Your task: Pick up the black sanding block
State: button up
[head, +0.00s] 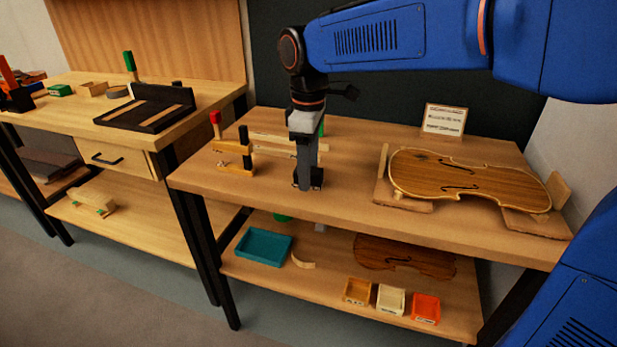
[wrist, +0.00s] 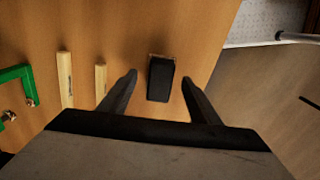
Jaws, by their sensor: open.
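The black sanding block (wrist: 161,79) lies on the bench top, with a thin tan edge at its far end. In the wrist view it sits between the two fingertips of my gripper (wrist: 160,82), with a gap on each side. My gripper is open and points down at the bench. In the head view my gripper (head: 307,184) is low over the front middle of the bench, and the block (head: 318,178) shows only partly behind the fingers. I cannot tell how far the fingertips are above the wood.
Wooden strips (wrist: 66,80) and a green clamp (wrist: 17,88) lie left of the block in the wrist view. A violin body (head: 470,177) rests in a cradle at the bench's right. A small card (head: 444,120) stands behind. The bench's front edge is close.

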jog(key=shift+f, duration=0.5)
jog(key=c, duration=1.2)
jog(key=shift+r, duration=0.1)
notch_tip(320, 180, up, 10)
jog(key=shift+f, duration=0.1)
